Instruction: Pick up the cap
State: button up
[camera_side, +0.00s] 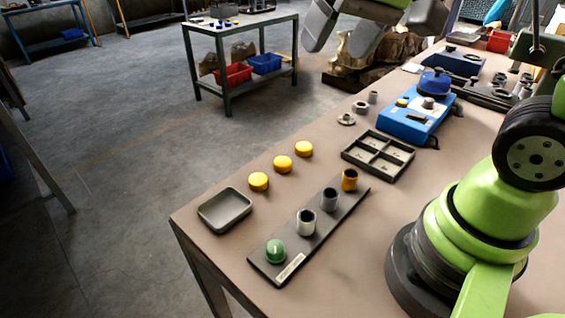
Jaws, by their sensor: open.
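Three round yellow caps lie in a slanting row on the brown table: a near cap (258,181), a middle cap (282,164) and a far cap (303,149). I cannot tell which one the task means. My gripper (362,38) shows at the top of the view, partly cut off by the frame edge. Its grey fingers are spread and nothing shows between them. It is apart from the caps, above and to the right of them in the picture.
A dark strip (268,261) holds a green dome and several short cylinders. A shallow grey tray (225,225) sits near the table's left corner. A divided black tray (405,164) and a blue device (400,128) stand to the right. Bare table (345,240) lies right of the strip.

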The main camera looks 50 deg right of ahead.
jog(key=w+d+f+g, duration=0.1)
jog(key=w+f, duration=0.3)
jog(key=w, duration=0.2)
jog(key=g+h, duration=0.1)
jog(key=g, duration=0.2)
send_near(284, 163)
jog(key=f, duration=0.3)
jog(key=shift+w+d+f+g, duration=0.1)
jog(key=shift+w+f+g, duration=0.1)
jog(key=shift+w+g, duration=0.1)
jog(key=shift+f, duration=3.05)
jog(key=c, duration=1)
